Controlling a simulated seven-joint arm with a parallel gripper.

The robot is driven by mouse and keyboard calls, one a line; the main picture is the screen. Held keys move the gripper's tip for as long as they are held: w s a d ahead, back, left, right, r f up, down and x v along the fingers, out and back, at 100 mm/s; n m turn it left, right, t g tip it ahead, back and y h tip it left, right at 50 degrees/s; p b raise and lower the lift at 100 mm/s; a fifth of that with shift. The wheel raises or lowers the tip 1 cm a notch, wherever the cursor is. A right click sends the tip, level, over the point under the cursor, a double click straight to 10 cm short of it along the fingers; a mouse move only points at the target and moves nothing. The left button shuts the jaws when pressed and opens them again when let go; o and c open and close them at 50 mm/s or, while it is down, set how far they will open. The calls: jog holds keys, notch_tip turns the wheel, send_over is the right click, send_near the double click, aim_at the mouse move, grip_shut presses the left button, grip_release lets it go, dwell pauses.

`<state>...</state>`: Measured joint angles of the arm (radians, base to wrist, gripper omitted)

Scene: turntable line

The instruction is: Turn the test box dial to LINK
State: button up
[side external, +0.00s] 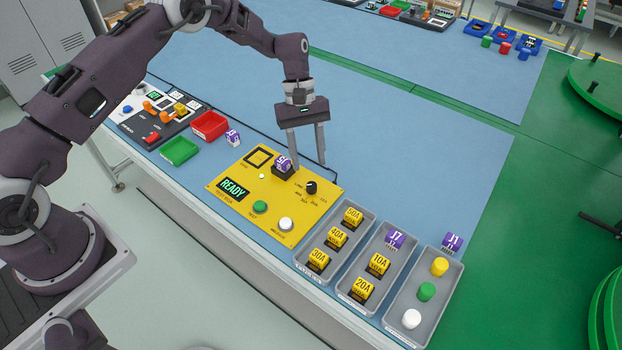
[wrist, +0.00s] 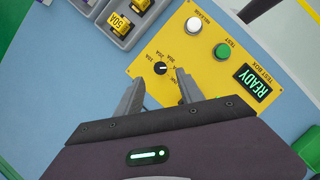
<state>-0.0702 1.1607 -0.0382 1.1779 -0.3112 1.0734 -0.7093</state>
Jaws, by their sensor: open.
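The yellow test box (side external: 225,205) lies on the blue table, and its screen (side external: 233,189) reads READY. Its round black dial (side external: 311,187) is on the box's right part, with small labels around it; LINK is too small to read surely. The wrist view shows the dial (wrist: 160,68) with a white mark on its right side. My gripper (side external: 307,162) is open and empty, fingers pointing down. In the wrist view my gripper (wrist: 160,84) has its fingertips just short of the dial, one to each side, apparently not touching it.
A purple cube (side external: 283,163) sits in a black socket on the box, close to one finger. A green button (side external: 260,207) and a white button (side external: 286,224) are on the front part. Grey trays (side external: 304,273) with yellow fuse blocks stand to the right.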

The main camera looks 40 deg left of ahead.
aim_at(312, 184)
jog(key=x, duration=0.6)
jog(key=shift+f, duration=0.2)
grip_shut()
